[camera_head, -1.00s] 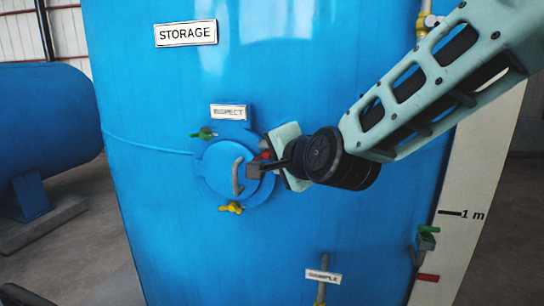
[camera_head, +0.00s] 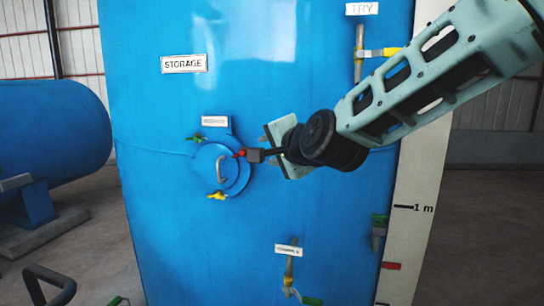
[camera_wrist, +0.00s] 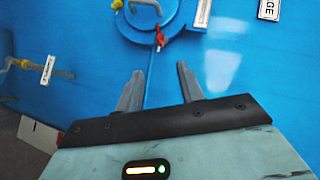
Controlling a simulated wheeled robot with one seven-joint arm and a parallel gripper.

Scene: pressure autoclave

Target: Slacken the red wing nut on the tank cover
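The blue round cover (camera_head: 232,178) with a grey handle (camera_head: 220,168) is shut on the storage tank. The red wing nut (camera_head: 240,153) sits at its upper right rim, partly beside a dark block of my arm. In the wrist view the red wing nut (camera_wrist: 161,38) is beyond my fingertips, near the middle. My gripper (camera_wrist: 160,72) is open, its two grey fingers apart with only blue tank wall seen between them. In the head view my gripper (camera_head: 267,146) is just right of the nut, apart from it, partly hidden by my wrist.
A green wing nut (camera_head: 196,138) and a yellow wing nut (camera_head: 217,196) also sit on the cover's rim. A sample valve (camera_head: 288,270) stands out lower right. The wall around the cover is mostly clear.

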